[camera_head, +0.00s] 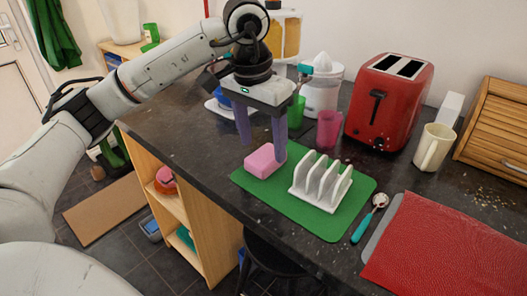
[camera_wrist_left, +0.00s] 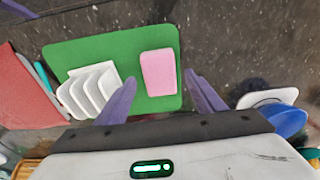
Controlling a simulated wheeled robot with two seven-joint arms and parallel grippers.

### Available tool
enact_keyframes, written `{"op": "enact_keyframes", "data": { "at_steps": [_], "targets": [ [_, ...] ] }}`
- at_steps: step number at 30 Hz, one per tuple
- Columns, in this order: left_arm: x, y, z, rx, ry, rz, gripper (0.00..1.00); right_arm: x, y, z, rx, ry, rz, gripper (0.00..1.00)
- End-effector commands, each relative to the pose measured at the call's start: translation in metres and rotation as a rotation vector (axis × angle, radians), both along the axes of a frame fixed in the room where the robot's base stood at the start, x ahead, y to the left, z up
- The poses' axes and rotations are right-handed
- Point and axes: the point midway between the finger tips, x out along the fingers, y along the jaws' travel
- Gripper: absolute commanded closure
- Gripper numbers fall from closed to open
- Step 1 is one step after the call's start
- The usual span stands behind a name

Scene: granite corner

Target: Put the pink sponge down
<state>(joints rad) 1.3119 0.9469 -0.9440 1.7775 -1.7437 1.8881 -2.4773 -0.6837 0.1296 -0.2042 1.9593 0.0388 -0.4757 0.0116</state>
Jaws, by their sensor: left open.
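The pink sponge (camera_head: 262,162) lies flat on the left end of the green mat (camera_head: 335,226), on the dark counter. It also shows whole in the left wrist view (camera_wrist_left: 158,72), on the mat (camera_wrist_left: 90,50). My left gripper (camera_head: 262,148) is open, with its two purple fingers pointing down over the sponge. In the left wrist view the fingers (camera_wrist_left: 160,80) are spread wide, one to each side of the sponge, with nothing held. My right gripper is not in view.
A white toast rack (camera_head: 321,184) stands on the mat beside the sponge. A pink cup (camera_head: 328,129), a white juicer (camera_head: 320,90) and a red toaster (camera_head: 389,100) stand behind. A teal-handled spoon (camera_head: 366,222) and a red cloth (camera_head: 450,250) lie to the right.

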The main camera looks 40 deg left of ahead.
Motion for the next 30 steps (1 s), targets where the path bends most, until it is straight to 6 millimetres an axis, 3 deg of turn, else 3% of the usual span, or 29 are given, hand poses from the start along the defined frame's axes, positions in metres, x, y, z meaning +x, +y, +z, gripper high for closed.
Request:
{"op": "enact_keyframes", "data": {
  "at_steps": [6, 12, 30],
  "targets": [
    [-0.006, 0.000, 0.049, -0.001, -0.004, -0.002, 0.37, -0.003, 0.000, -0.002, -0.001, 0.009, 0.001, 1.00],
    [-0.011, 0.001, 0.076, 0.000, -0.002, -0.001, 0.37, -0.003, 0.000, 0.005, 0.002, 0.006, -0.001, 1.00],
    [-0.012, 0.001, 0.080, 0.000, 0.001, -0.001, 0.37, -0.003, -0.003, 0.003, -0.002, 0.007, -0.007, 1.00]
  ]
}}
